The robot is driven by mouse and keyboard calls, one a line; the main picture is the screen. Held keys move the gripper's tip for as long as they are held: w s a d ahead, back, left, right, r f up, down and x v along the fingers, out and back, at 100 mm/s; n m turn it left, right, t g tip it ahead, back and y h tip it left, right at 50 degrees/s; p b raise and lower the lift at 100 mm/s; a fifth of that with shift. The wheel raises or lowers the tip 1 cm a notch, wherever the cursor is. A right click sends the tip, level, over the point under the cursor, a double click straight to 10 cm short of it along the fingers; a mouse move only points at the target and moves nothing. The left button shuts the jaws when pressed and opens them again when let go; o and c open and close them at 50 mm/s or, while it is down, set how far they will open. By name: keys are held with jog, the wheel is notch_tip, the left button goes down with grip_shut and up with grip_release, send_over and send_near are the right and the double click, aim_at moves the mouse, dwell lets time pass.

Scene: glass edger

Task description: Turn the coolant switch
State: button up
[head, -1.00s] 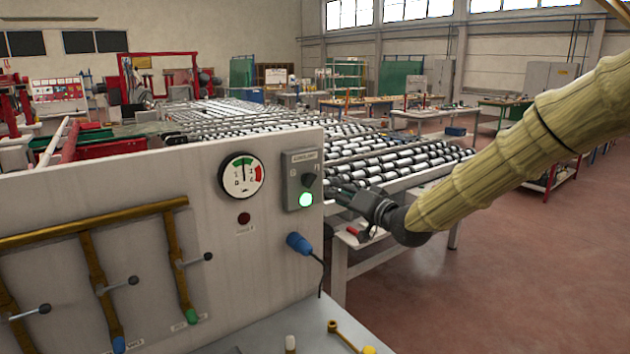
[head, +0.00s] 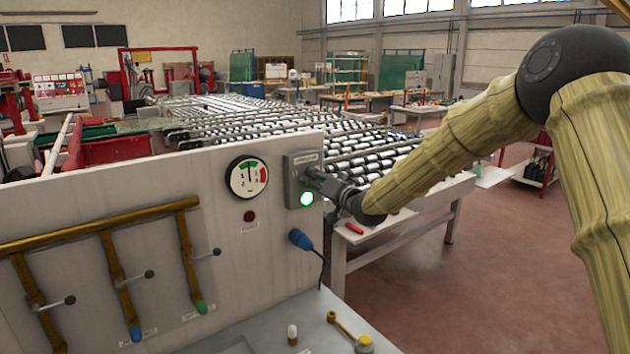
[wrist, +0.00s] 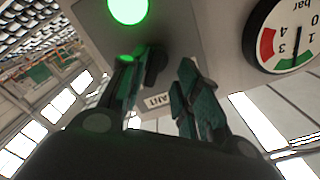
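The coolant switch box (head: 293,187) is a grey box on the right end of the pale panel, with a lit green lamp (head: 307,198). Its dark knob is hidden behind my gripper in the head view. In the wrist view the black knob (wrist: 157,64) shows beyond the fingertips, close to the left finger, below the large green lamp (wrist: 128,8). My gripper (head: 318,180) is right at the box front. In the wrist view my gripper (wrist: 160,82) has its two fingers apart, with nothing held between them. I cannot tell whether a finger touches the knob.
A round pressure gauge (head: 247,177) sits left of the box, with a dark red button (head: 250,216) below it. A blue plug (head: 300,239) with a cable is underneath. Brass pipes (head: 110,234) with levers are at left. A roller table (head: 400,215) stands behind.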

jog(key=shift+w+f, duration=0.65)
jog(key=shift+w, duration=0.05)
jog(key=c, duration=0.5)
grip_shut()
jog(key=shift+s+r, duration=0.1)
jog(key=shift+r, duration=0.05)
